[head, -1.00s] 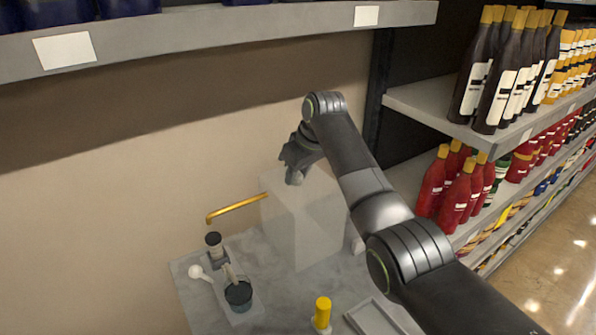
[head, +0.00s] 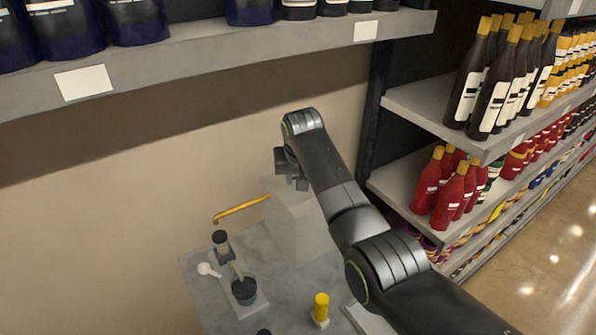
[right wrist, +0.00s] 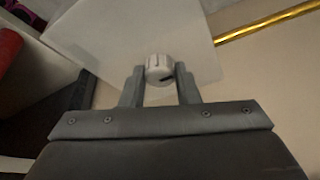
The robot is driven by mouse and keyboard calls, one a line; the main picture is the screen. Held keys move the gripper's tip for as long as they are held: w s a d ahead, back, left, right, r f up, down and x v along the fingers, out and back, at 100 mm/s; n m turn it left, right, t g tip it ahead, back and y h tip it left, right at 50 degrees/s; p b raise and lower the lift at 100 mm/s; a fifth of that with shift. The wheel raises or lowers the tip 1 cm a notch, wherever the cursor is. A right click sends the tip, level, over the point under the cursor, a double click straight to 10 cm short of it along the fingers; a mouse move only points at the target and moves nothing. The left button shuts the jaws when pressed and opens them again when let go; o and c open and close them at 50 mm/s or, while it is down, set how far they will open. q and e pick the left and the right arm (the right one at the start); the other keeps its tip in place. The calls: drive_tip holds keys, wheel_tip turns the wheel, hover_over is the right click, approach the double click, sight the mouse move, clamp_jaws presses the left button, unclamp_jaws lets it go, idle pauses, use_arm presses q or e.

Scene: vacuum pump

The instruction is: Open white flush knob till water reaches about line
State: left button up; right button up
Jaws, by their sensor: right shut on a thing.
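My right gripper (head: 291,178) is at the top of a pale, translucent box-shaped tank (head: 297,228) in the head view. In the right wrist view, the right gripper (right wrist: 160,84) is shut on a small round white knob (right wrist: 159,67) on the pale tank face (right wrist: 130,30). The knob has a dark mark on it and sits between the fingertips. The knob is hidden in the head view. I cannot make out a water level or a line on the tank. My left gripper is not in view.
A gold pipe (head: 240,209) sticks out left from the tank. A small pump-like device (head: 243,289) and a white spoon-like item (head: 208,270) are on the grey tabletop (head: 205,297). A yellow-capped item (head: 320,308) stands in front. Shelves with bottles (head: 452,190) are at right.

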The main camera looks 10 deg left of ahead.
drive_tip(key=shift+r, duration=0.1)
idle(0.4)
drive_tip(key=o, duration=1)
drive_tip(key=shift+c, duration=0.2)
drive_tip(key=v, duration=1.7)
drive_tip(key=shift+s, duration=0.15)
drive_tip(key=shift+r, duration=0.15)
